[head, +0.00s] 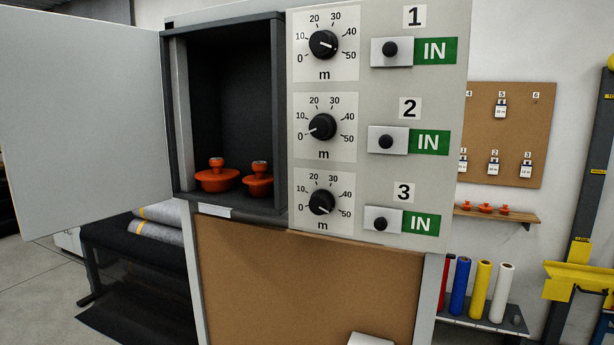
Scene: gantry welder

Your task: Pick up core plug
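Two orange plugs with knob-like stems stand upright on the floor of an open dark cabinet compartment (232,90). The left plug (217,180) looks wider. The right plug (258,183) is partly hidden by the compartment's right wall. Smaller orange plug-like pieces (485,208) sit on a wooden shelf (520,216) on the far wall. I cannot tell which one is the core plug. Neither of my grippers is in view.
The cabinet door (80,110) stands swung open to the left. A panel (430,90) with three dials and three IN labels flanks the compartment on the right. Coloured rolls (482,290) stand at the lower right. Grey rolls (155,229) lie on a dark bench at the left.

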